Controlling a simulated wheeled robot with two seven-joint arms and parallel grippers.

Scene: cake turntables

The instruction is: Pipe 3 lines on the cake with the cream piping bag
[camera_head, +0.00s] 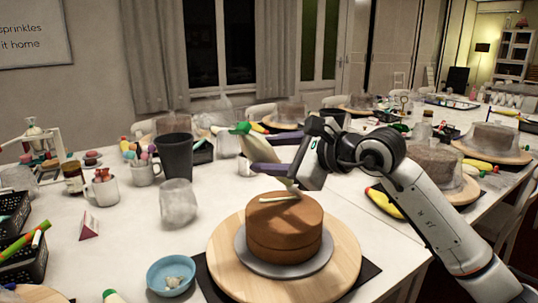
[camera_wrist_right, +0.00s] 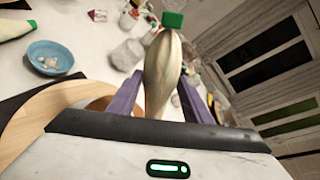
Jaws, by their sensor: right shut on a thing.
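A brown round cake (camera_head: 284,228) sits on a grey board on a round wooden turntable (camera_head: 235,272). One pale cream line (camera_head: 280,198) shows across the cake's top. My right gripper (camera_head: 258,155) is shut on a cream piping bag (camera_head: 270,165) with a green cap, held tilted over the cake. The bag's lower end is near the cake top; whether it touches I cannot tell. In the right wrist view the bag (camera_wrist_right: 163,78) stands between the purple fingers, and most of the cake is hidden. My left gripper is not in view.
A blue bowl (camera_head: 171,276) stands left of the turntable. Behind it are a clear cup (camera_head: 178,203), a dark tumbler (camera_head: 176,157) and mugs. Black baskets (camera_head: 25,240) are at the far left. Other cakes under clear covers stand at the right and back.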

